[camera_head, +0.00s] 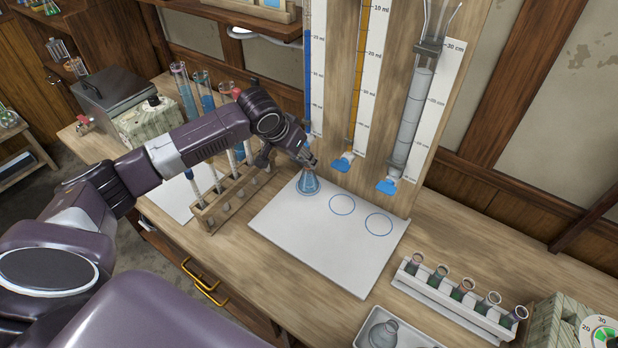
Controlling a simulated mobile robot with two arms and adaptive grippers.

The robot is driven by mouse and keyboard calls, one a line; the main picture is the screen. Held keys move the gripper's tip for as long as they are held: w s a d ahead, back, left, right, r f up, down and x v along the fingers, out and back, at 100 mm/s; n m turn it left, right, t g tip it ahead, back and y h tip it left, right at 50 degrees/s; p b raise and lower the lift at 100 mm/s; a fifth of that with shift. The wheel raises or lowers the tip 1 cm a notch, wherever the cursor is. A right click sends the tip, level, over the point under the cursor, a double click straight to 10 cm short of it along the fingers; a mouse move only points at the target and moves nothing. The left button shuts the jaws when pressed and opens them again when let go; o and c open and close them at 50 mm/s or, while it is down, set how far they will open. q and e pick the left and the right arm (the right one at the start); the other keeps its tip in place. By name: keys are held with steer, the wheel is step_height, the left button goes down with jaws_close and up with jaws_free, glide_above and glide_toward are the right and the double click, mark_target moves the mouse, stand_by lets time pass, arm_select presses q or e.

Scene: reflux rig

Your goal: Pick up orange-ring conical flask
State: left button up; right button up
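A small conical flask (308,183) with blue liquid stands upright on the left blue circle of the white board (330,260). My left gripper (308,161) is at the top of this flask, below the left burette. The fingers are small and dark here, and I cannot tell whether they grip the neck. Another flask (383,334), grey and clear, lies in a white tray at the bottom edge, partly cut off by the frame. I cannot make out an orange ring on either flask. My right gripper is not in view.
Blue (309,70), orange (361,80) and clear (413,110) graduated tubes hang on a wooden back panel. A wooden rack (232,200) with tall tubes stands left of the board. A white vial rack (455,305) stands at right. Two blue circles are empty.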

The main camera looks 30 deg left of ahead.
mark_target(307, 170)
arm_select(q)
steer(key=shift+p+x, duration=0.55)
steer(key=shift+x, duration=2)
steer(key=shift+s, duration=0.1)
jaws_close()
